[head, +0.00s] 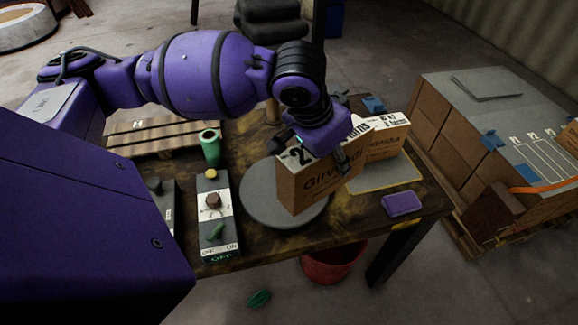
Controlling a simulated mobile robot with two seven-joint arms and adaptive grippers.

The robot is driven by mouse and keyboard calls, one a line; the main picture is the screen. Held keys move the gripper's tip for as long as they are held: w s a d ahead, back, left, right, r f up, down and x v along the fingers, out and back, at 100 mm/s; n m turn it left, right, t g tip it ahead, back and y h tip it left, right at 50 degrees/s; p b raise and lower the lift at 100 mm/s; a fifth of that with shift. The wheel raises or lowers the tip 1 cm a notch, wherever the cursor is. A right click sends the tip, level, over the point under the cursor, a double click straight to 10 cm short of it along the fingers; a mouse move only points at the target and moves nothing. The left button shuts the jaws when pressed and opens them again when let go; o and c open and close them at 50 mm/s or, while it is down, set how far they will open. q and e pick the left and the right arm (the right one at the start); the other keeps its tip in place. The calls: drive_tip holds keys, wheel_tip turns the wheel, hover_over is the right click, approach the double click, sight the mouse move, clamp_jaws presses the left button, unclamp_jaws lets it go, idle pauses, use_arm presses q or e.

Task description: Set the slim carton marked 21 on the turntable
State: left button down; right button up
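My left gripper (325,150) comes down from above and is closed around the top of a slim brown carton (318,186) with a white top band. A "2" shows on the band; the rest of the number is hidden by the gripper. The carton is upright over the right part of the round grey turntable (258,208). I cannot tell whether its bottom touches the disc. My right gripper is not in view.
More brown cartons (388,143) stand behind on a yellow-edged mat (385,178). A control box (213,215) with knobs and a green cup (210,147) are left of the turntable. A purple block (402,204) lies at right; a red bucket (332,264) is below.

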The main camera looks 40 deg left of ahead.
use_arm(q)
drive_tip(key=a+f, duration=0.4)
drive_tip(key=w+a+f, duration=0.1)
drive_tip(key=a+f, duration=0.3)
drive_tip(key=w+a+f, duration=0.1)
drive_tip(key=a+f, duration=0.3)
drive_tip(key=shift+w, duration=0.15)
drive_tip(key=shift+r, duration=0.1)
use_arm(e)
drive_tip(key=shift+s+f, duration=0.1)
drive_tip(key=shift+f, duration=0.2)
use_arm(q)
drive_tip(key=shift+d, duration=0.1)
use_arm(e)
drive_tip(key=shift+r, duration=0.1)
use_arm(q)
drive_tip(key=c, duration=0.9)
unclamp_jaws()
drive_tip(key=shift+f, duration=0.2)
